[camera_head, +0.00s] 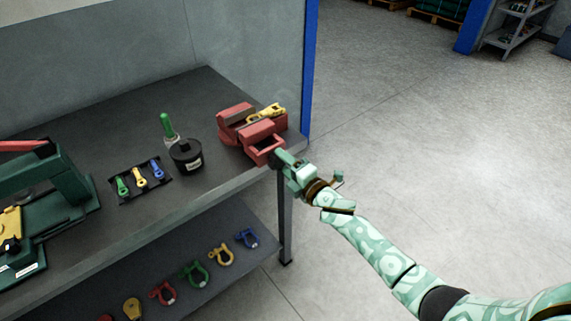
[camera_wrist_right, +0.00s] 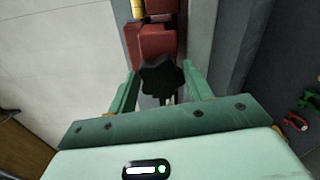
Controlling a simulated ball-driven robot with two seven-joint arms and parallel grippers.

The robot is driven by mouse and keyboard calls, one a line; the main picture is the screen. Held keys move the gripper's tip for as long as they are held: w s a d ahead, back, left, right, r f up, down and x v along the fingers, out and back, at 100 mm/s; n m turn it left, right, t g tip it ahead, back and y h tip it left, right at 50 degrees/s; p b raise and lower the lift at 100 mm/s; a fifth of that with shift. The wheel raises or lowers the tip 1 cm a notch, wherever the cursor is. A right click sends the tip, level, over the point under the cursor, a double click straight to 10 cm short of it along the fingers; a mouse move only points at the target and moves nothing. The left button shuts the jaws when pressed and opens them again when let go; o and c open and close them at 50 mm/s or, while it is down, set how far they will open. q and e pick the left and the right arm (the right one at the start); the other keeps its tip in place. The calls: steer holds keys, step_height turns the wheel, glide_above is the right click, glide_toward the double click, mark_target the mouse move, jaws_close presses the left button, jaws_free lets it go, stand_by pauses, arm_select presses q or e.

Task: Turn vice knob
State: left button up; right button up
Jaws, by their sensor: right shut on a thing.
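The red vice (camera_head: 249,132) sits at the right end of the dark workbench, with a yellow fitting (camera_head: 266,113) on its top. It also shows in the right wrist view (camera_wrist_right: 157,40). The black vice knob (camera_wrist_right: 161,78) faces my right wrist camera. My right gripper (camera_head: 281,160) is at the front of the vice. Its two green fingers stand on either side of the knob, and it is shut on the knob. The gripper mostly hides the knob in the head view. My left gripper is not in view.
A black round container (camera_head: 186,157), a green-handled tool (camera_head: 167,128) and a tray of small coloured fittings (camera_head: 141,180) stand left of the vice. A green machine (camera_head: 62,190) is at far left. Coloured shackles (camera_head: 194,273) lie on the lower shelf. Floor at right is clear.

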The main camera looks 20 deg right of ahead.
steer(key=shift+w+r, duration=0.1)
steer(key=shift+r, duration=0.15)
steer(key=o, duration=0.8)
steer(key=shift+o, duration=0.9)
steer(key=shift+w+a+f, duration=0.1)
steer(key=shift+w+f, duration=0.05)
steer(key=shift+f, duration=0.05)
steer(key=p+v, duration=0.2)
steer(key=v, duration=1.4)
